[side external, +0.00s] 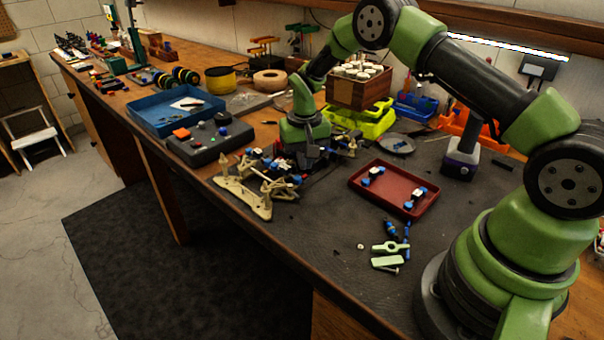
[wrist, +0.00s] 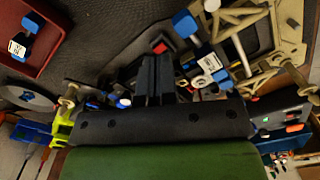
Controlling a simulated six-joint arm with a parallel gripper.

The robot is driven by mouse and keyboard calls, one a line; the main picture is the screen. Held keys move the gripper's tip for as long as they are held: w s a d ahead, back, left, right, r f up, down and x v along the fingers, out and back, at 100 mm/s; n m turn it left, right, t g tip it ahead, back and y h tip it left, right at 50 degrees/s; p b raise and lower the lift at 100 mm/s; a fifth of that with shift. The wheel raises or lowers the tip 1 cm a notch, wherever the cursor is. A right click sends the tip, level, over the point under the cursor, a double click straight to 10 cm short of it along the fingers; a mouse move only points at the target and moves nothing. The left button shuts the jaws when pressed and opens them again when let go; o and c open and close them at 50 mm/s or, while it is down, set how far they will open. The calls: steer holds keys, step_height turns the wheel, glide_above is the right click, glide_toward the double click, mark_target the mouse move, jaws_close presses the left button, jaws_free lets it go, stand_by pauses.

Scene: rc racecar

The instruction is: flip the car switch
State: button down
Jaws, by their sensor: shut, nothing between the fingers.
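The RC car (side external: 241,197) stands on the dark mat near the bench's front edge, with its beige arms and blue parts showing. In the wrist view its beige frame (wrist: 290,45) fills the upper right. A small red block (wrist: 159,47), possibly the switch, shows just past my fingertips. My gripper (wrist: 157,62) is shut and empty, with its fingers pointing at the car's dark middle. In the side view my gripper (side external: 306,160) is low over the car's rear half. Whether the fingers touch the car cannot be told; that part is hidden behind my gripper.
A red tray (side external: 395,190) with small parts is to the right of the car. A grey box with coloured buttons (side external: 208,141) and a blue tray (side external: 178,104) are to the left. A yellow-green bin (side external: 362,122) stands behind. Loose green parts (side external: 388,247) lie in front of the red tray.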

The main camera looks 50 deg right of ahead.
steer(key=shift+f, duration=1.2)
stand_by(0.5)
steer(key=shift+r, duration=3.5)
steer(key=shift+r, duration=0.3)
step_height(320, 180, up, 8)
steer(key=t, duration=0.1)
glide_above(304, 175)
steer(key=s+a, duration=0.2)
steer(key=s+a+r+t, duration=0.25)
steer(key=s+r, duration=0.35)
steer(key=r, duration=0.3)
steer(key=s+a+r+n+t+y, duration=0.1)
steer(key=s+a+r+t, duration=0.1)
steer(key=s, duration=0.7)
steer(key=s+a+r+n+t+y, duration=0.1)
steer(key=s+a+r, duration=0.1)
steer(key=s, duration=0.6)
steer(key=shift+s+a+r+t, duration=0.2)
steer(key=shift+s+r+t, duration=0.15)
steer(key=shift+r, duration=0.1)
